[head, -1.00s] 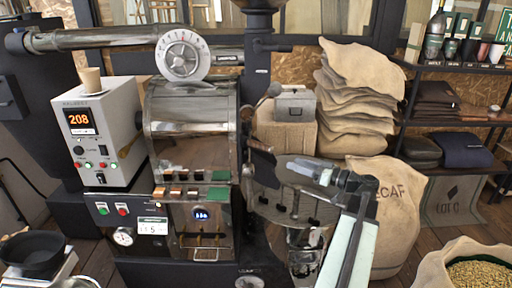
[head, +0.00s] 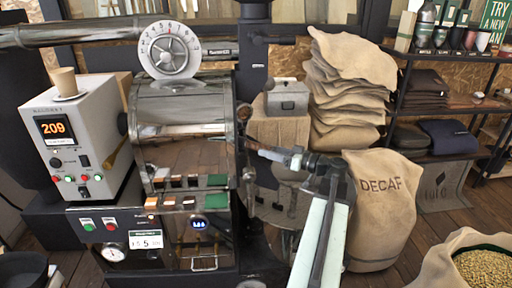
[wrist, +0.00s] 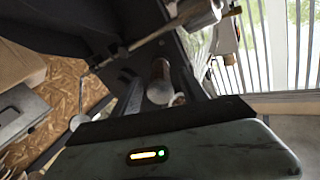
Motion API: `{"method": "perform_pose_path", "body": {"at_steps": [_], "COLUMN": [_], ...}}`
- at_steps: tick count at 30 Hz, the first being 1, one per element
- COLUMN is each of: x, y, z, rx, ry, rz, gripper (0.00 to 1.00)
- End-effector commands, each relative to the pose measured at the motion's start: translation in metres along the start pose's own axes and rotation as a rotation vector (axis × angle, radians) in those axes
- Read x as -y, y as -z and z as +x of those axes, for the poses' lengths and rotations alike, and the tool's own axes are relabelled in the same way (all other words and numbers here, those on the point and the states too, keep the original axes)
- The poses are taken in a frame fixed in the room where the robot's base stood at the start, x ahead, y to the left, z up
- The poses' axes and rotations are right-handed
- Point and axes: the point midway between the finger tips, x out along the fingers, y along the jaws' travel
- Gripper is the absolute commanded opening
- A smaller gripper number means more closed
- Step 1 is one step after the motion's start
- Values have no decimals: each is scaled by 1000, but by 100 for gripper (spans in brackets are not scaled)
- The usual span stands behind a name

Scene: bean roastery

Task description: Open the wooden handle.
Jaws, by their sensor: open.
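A slim tan wooden handle (head: 118,152) shows at the left side of the metal roaster (head: 180,125), beside the white control box. In the wrist view a short brown cylinder with a round grey end (wrist: 160,92) is close ahead; I cannot tell whether it is a wooden handle. My gripper (head: 258,150) is in front of the roaster's right side and points left. It is open, with nothing seen between its fingers. Its tips overlap dark roaster parts, so I cannot tell whether they touch.
The white control box (head: 80,145) reads 209 and carries a cup (head: 64,81). A grey metal box (head: 287,97) stands behind my gripper. The DECAF sack (head: 385,210) is right of my arm; an open bean sack (head: 455,262) is at the lower right.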

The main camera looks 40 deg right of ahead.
Motion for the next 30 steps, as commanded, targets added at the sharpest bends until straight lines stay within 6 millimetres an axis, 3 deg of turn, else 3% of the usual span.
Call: {"method": "perform_pose_path", "body": {"at_steps": [3,9,19,24,30], "x": [0,-1,-1,-1,-1], "y": [0,0,0,0,0], "z": [24,52,57,57,57], "rx": [1,0,0,-1,-1], "ry": [3,0,-1,-2,-2], "rz": [0,0,0,0,0], "gripper": [51,51,51,3,0]}}
